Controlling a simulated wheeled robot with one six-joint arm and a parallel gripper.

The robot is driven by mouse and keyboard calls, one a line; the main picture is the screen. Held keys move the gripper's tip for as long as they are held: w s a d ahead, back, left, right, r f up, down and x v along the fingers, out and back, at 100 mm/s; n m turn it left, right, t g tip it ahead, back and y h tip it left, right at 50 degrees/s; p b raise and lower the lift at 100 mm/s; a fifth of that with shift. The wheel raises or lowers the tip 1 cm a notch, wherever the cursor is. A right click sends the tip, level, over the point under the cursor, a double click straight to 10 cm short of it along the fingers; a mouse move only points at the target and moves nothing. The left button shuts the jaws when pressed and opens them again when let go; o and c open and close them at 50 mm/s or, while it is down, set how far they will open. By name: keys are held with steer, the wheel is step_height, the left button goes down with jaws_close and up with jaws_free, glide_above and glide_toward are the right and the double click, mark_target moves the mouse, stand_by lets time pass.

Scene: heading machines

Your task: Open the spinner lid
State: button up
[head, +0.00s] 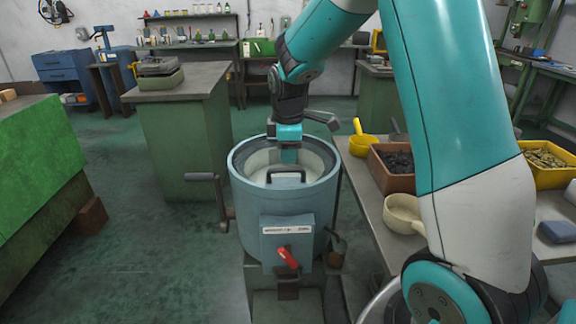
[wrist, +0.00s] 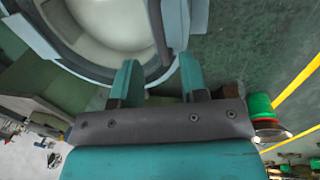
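The spinner (head: 250,212) is a blue-grey drum with a dark ring and a pale round area at its top. A dark arched handle (head: 286,172) stands at the front of this top, which appears level. My gripper (head: 289,156) points down over the top, just behind the handle as seen in the head view. In the wrist view my gripper (wrist: 157,64) has two teal fingers spread apart. A dark bar (wrist: 156,28), seemingly the handle, runs up from between the fingertips. I cannot tell whether the fingers touch it.
A crank (head: 217,195) sticks out at the spinner's left. A red lever (head: 288,257) is on its front. A table on the right holds a brown bin (head: 378,173), a beige pan (head: 402,213) and a yellow bin (head: 549,176). Green floor (head: 150,250) is free at left.

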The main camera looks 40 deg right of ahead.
mark_target(287, 169)
steer(key=f, duration=0.3)
steer(key=w+f, duration=0.1)
steer(key=f, duration=0.1)
steer(key=shift+d+f, duration=0.1)
steer(key=shift+d, duration=0.15)
jaws_close()
